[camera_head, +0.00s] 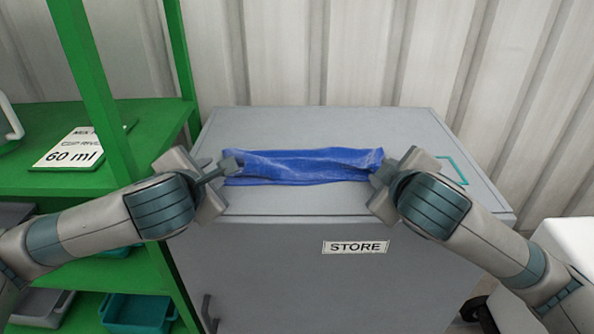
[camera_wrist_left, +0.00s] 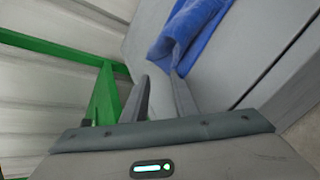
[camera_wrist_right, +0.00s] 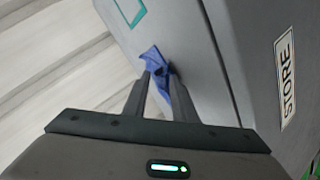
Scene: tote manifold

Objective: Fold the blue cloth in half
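The blue cloth (camera_head: 300,166) lies as a wrinkled, narrow strip from left to right across the top of the grey cabinet (camera_head: 300,122). My left gripper (camera_head: 228,166) is at its left end. In the left wrist view its fingers (camera_wrist_left: 162,88) are apart with nothing between them, and the cloth (camera_wrist_left: 188,35) lies just past one fingertip. My right gripper (camera_head: 382,174) is at the right end. In the right wrist view its fingers (camera_wrist_right: 160,82) are apart, and a bunched end of the cloth (camera_wrist_right: 155,62) shows between and beyond the tips. Whether they touch it is unclear.
A green shelf rack (camera_head: 150,140) with a sign reading 60 ml (camera_head: 75,148) and a teal bin (camera_head: 140,312) stands at the left. The cabinet front has a STORE label (camera_head: 355,247). A corrugated wall (camera_head: 330,50) is behind. The cabinet top behind the cloth is clear.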

